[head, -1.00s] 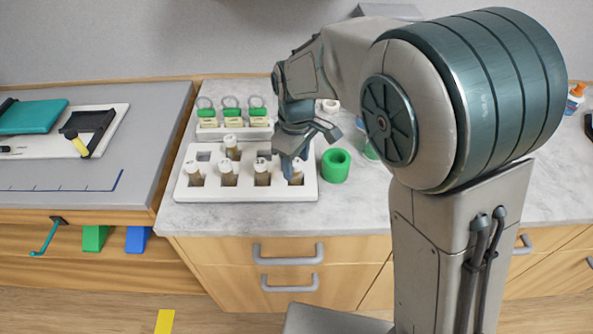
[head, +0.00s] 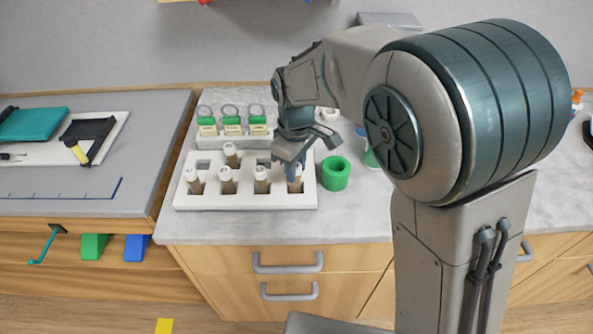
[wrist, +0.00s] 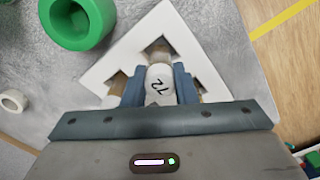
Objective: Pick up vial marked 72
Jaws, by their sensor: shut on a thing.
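The vial marked 72 (wrist: 160,84) has a white cap with dark digits, seen in the wrist view between my gripper's blue fingers. My gripper (wrist: 160,88) is shut on this vial. In the head view my gripper (head: 294,176) is at the right end of the white rack (head: 245,202), over the front row, and the vial (head: 295,186) is partly hidden by the fingers. The vial still stands in its rack hole. Several other white-capped brown vials (head: 227,181) stand in the rack to the left.
A green ring-shaped holder (head: 335,174) stands just right of the rack. Behind the rack are several green-topped items with rings (head: 232,128) in a second holder. The counter front is clear. A grey bench with a teal item (head: 32,124) is at left.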

